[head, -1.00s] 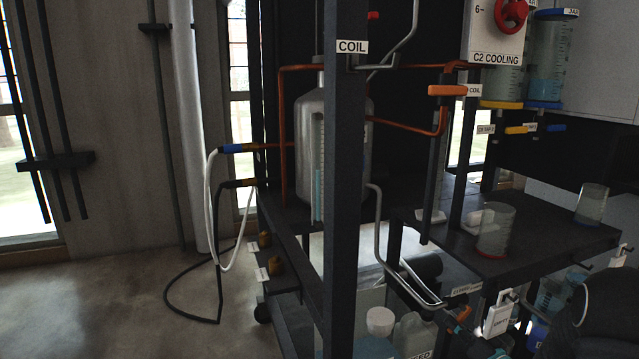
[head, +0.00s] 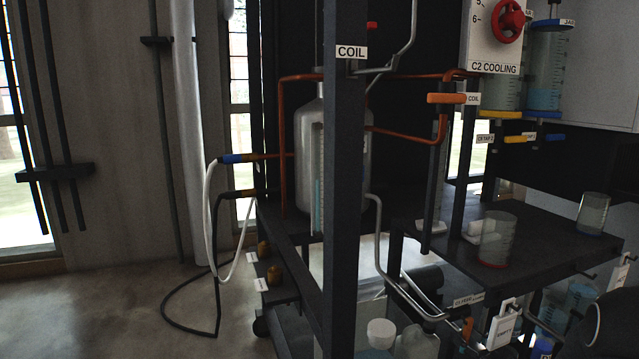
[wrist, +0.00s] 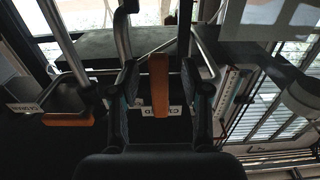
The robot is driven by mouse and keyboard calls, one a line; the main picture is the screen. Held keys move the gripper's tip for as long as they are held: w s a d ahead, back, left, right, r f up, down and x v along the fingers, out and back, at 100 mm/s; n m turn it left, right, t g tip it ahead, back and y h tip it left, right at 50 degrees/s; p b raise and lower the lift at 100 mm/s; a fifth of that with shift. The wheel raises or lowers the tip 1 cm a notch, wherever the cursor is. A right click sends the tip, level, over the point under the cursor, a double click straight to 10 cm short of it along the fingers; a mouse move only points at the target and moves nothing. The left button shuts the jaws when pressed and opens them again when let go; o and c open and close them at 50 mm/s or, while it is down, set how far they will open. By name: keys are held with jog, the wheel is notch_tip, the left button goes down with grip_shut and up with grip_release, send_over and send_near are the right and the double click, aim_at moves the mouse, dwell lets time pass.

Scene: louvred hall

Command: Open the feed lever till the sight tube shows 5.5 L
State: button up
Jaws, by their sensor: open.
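In the wrist view an orange lever (wrist: 160,86) stands between the fingers of my open gripper (wrist: 159,72), with a gap visible on each side. In the head view a grey metal vessel (head: 305,130) stands behind a dark post. Its narrow sight tube (head: 318,185) shows bluish liquid in the lower part; the marks are too small to read. My gripper is not clearly visible in the head view.
A second orange lever (wrist: 68,119) is at the left of the wrist view. In the head view the dark frame post (head: 343,200) crosses the vessel. A clear beaker (head: 497,238) stands on the dark shelf (head: 550,235). Hoses (head: 213,220) hang at the left over open floor.

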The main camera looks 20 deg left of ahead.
jog(key=v, duration=0.7)
dwell(0.4)
jog(key=v, duration=1.2)
dwell(2.1)
